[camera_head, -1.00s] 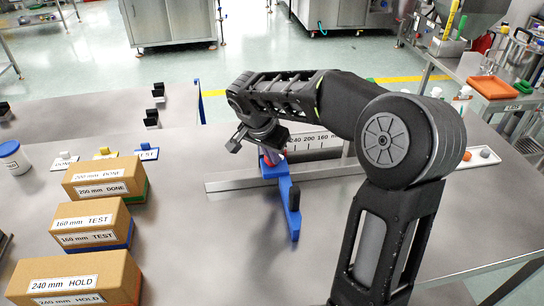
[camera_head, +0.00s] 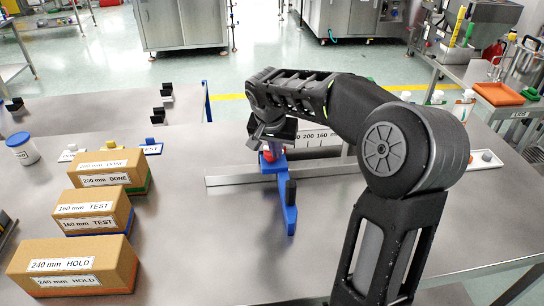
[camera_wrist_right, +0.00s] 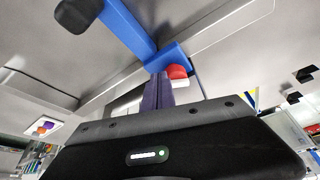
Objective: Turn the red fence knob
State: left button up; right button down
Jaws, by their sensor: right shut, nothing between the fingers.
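The red knob (camera_head: 268,157) sits on the blue fence (camera_head: 289,195), near its far end by the metal rail. In the right wrist view the red knob (camera_wrist_right: 177,72) shows just beside the fingertips, on the blue fence (camera_wrist_right: 130,28). My right gripper (camera_head: 272,147) is shut and empty, pointing down at the knob in the head view and partly covering it. Its fingers (camera_wrist_right: 157,92) are close together and overlap the fence in the wrist view; I cannot tell whether they touch the knob. My left gripper is not in view.
Labelled cardboard boxes, including 240 mm HOLD (camera_head: 75,262), stand at the left. Bare table lies between the boxes and fence.

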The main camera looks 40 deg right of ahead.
jog(key=shift+d+f+n+b, duration=0.1)
jog(key=shift+d+n+b, duration=0.25)
jog(key=shift+n, duration=0.45)
jog(key=shift+w+d, duration=0.1)
jog(key=shift+d, duration=0.05)
jog(key=shift+d+b, duration=0.1)
jog(key=shift+b, duration=0.25)
jog(key=shift+d, duration=0.15)
jog(key=shift+s, duration=0.2)
